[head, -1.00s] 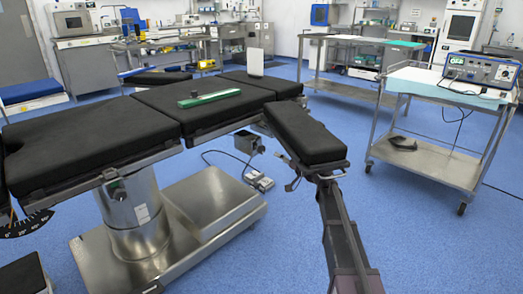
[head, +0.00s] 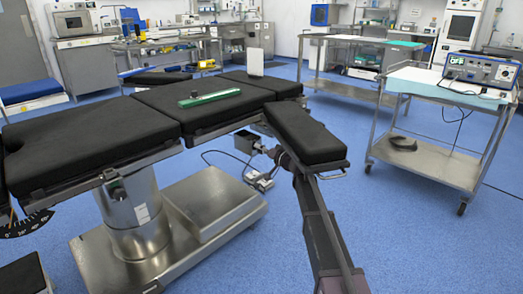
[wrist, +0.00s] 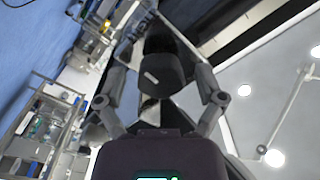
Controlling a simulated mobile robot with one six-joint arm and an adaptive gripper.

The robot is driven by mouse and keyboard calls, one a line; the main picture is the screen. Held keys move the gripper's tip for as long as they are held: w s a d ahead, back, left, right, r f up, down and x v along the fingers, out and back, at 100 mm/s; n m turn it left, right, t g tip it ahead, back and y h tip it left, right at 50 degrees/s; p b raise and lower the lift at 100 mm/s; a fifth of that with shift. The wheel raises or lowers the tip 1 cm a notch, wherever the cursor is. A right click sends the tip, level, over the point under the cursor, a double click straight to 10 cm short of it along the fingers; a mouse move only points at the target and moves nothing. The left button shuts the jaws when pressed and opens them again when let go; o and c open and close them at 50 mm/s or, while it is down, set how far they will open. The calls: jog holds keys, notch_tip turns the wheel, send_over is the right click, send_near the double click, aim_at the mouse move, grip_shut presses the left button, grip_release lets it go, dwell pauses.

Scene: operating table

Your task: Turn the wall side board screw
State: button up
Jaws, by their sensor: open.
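A black padded side board (head: 305,134) sticks out from the right side of the operating table (head: 95,142). A second black side board (head: 156,77) shows on the table's far side. My gripper (head: 272,153) is low, just left of the right board and partly behind it. In the wrist view my gripper (wrist: 160,55) has its fingers spread apart, with a dark padded shape (wrist: 163,75) in line between them. I cannot tell whether they touch it. No screw can be made out clearly in either view.
A metal table base (head: 210,205) stands left of my arm, with a small box and cable (head: 262,182) on the floor. A green strip (head: 209,98) lies on the table. A trolley (head: 425,160) stands at the right. Blue floor between is free.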

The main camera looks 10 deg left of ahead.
jog(key=c, duration=1.2)
jog(key=shift+o, duration=0.2)
jog(key=shift+m, duration=0.3)
jog(key=shift+w+m, duration=0.1)
jog(key=shift+m, duration=1.3)
jog(key=o, duration=1.2)
jog(key=shift+c, duration=0.2)
